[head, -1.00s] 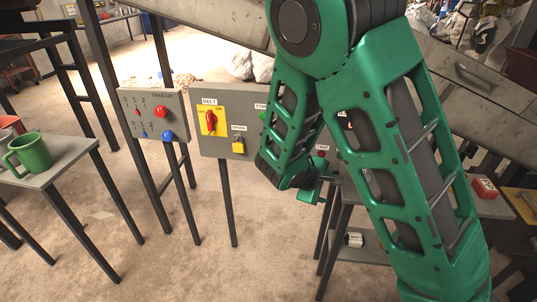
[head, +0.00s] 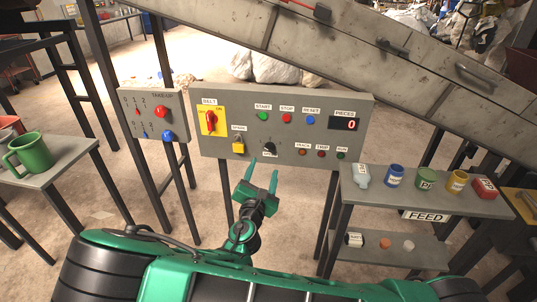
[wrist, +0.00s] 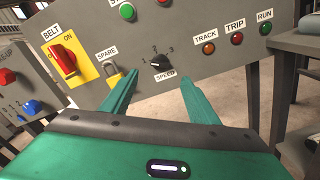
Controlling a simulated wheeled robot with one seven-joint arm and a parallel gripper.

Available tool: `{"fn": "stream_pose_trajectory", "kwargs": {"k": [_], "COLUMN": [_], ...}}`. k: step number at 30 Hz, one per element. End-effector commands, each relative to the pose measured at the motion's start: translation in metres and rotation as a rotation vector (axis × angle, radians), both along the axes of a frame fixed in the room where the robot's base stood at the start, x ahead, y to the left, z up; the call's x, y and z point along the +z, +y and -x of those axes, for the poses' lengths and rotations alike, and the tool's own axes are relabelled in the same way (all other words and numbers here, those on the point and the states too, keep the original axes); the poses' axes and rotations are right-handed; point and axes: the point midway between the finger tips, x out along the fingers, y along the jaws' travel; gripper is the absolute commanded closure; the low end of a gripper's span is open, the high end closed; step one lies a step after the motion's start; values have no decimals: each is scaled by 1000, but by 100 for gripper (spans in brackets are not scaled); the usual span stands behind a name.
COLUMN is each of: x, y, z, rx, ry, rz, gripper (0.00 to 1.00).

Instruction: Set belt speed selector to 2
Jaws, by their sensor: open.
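The belt speed selector is a small black knob (head: 268,147) low on the grey control panel (head: 222,98). In the wrist view the knob (wrist: 161,62) sits above a SPEED label (wrist: 166,75), with small position marks around it. Its pointer looks turned toward the left; the exact number is too small to read. My gripper (head: 262,172) is open, with its two green fingers pointing up at the panel just below the knob. In the wrist view my fingers (wrist: 152,92) stand to the left and right of the knob, apart from it, with nothing between them.
Left of the knob are a yellow padlock (wrist: 111,74) and the red BELT switch (wrist: 63,62). TRACK, TRIP and RUN lamps (wrist: 237,39) lie to its right. START, STOP and RESET buttons (head: 287,118) are above. A shelf (head: 350,190) with jars stands at the right.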

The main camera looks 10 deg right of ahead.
Motion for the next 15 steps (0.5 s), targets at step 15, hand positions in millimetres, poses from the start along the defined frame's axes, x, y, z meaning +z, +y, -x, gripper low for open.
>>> {"fn": "stream_pose_trajectory", "kwargs": {"k": [15], "x": [0], "y": [-26], "z": [-76], "rx": [-4], "ry": [0], "rz": [-5], "gripper": [45]}}
